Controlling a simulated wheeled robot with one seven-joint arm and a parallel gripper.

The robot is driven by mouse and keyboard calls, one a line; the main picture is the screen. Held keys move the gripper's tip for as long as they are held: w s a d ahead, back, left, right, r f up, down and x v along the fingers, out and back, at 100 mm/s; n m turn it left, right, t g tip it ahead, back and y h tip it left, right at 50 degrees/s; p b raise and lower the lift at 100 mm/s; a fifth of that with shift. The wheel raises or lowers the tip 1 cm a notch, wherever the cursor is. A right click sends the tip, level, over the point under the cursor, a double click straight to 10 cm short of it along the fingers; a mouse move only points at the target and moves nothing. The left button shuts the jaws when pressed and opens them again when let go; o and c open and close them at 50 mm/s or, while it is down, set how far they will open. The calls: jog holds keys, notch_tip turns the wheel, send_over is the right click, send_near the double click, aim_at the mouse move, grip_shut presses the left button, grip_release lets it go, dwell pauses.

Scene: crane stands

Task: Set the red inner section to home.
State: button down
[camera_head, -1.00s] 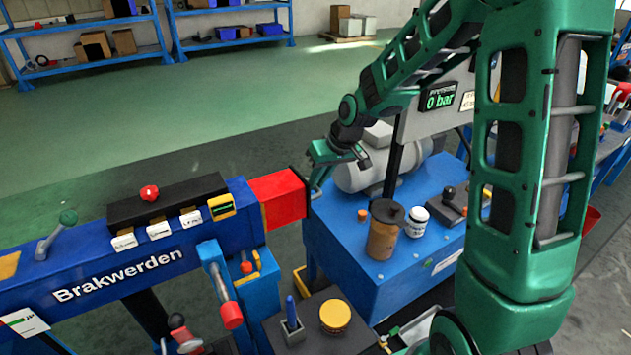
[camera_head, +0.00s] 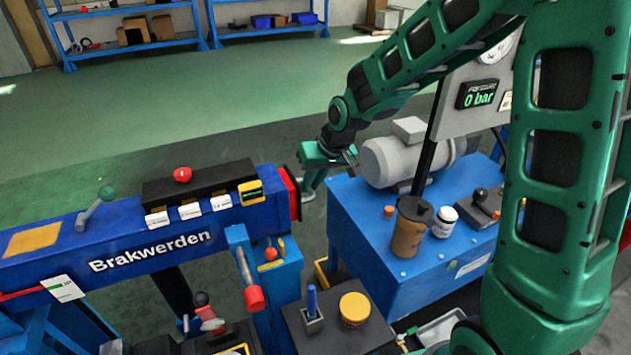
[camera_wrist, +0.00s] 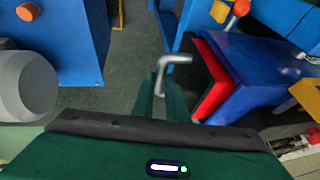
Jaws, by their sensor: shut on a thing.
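The red inner section (camera_head: 291,191) shows as a thin red end at the right end of the blue boom marked Brakwerden (camera_head: 150,235). Most of it is inside the boom. In the wrist view its red end (camera_wrist: 213,78) sticks a little out of the blue sleeve (camera_wrist: 262,75). My gripper (camera_head: 318,178) is just right of that end. In the wrist view my gripper (camera_wrist: 161,90) is shut on a grey bent handle (camera_wrist: 176,60) beside the red face. The handle's joint to the section is not clear to see.
A blue cabinet (camera_head: 380,235) with a grey motor (camera_head: 405,155), a brown jar (camera_head: 410,225) and a white jar (camera_head: 444,222) stands right of the boom. A display reads 0 bar (camera_head: 481,94). Below the boom is a red-tipped lever (camera_head: 250,285). Open floor lies behind.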

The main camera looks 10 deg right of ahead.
jog(key=shift+s+a, duration=0.15)
jog(key=shift+a, duration=0.3)
jog(key=c, duration=1.9)
grip_release()
jog(key=shift+o, duration=0.7)
jog(key=shift+d, duration=0.2)
jog(key=shift+r, duration=0.1)
jog(key=v, duration=1)
jog(key=shift+r, duration=0.25)
jog(key=shift+d, duration=0.1)
